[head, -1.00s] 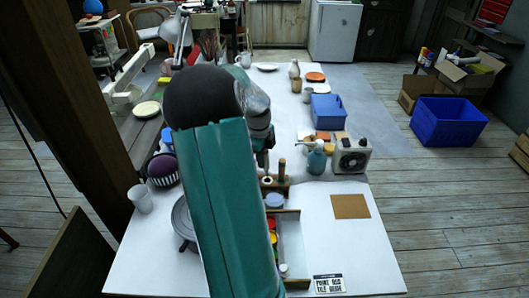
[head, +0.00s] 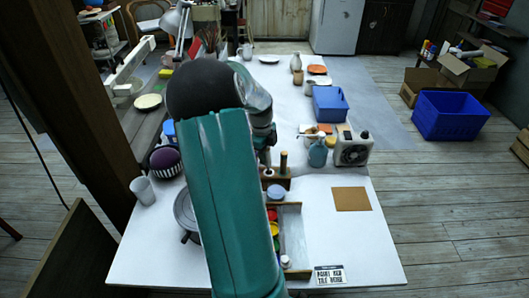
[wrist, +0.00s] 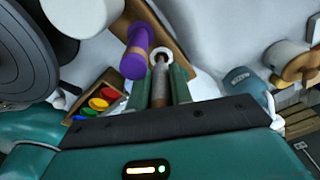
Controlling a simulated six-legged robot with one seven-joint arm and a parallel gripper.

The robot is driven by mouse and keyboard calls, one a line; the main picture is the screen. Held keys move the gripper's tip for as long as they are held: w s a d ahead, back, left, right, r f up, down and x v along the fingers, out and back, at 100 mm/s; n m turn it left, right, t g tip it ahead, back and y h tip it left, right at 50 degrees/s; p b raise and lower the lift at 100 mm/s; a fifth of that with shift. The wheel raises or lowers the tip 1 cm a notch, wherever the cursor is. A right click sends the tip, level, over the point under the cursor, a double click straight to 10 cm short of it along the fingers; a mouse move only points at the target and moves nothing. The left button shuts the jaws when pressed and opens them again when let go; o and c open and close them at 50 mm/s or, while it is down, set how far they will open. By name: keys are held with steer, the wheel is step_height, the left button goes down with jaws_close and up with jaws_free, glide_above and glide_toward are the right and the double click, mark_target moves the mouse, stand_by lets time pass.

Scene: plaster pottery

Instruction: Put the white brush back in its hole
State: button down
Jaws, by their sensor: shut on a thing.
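My gripper (wrist: 160,88) is shut on the white brush (wrist: 160,84), seen in the wrist view as a brown and grey shaft between the two green fingers. A white ring shows at the shaft's far end, at the edge of the wooden rack (wrist: 175,32). I cannot tell whether the brush's end is in a hole or just over it. A purple piece (wrist: 134,62) stands in the rack just left of the brush. In the head view the rack (head: 278,184) is beside my arm, which hides much of the gripper.
A paint box (wrist: 103,92) with several coloured pots lies left of the gripper. A dark round turntable (wrist: 28,55) is further left. A blue-grey bottle (wrist: 241,82) stands right. A brown tile (head: 351,199) lies on the white table, with clear room around it.

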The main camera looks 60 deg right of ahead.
steer(key=shift+f, duration=1.5)
steer(key=shift+f, duration=0.25)
steer(key=c, duration=1.2)
jaws_free()
steer(key=shift+o, duration=0.2)
steer(key=shift+r, duration=0.1)
step_height(320, 180, up, 14)
steer(key=shift+w+a+f, duration=0.2)
steer(key=shift+w+a, duration=0.1)
steer(key=shift+w, duration=0.15)
steer(key=shift+s, duration=0.1)
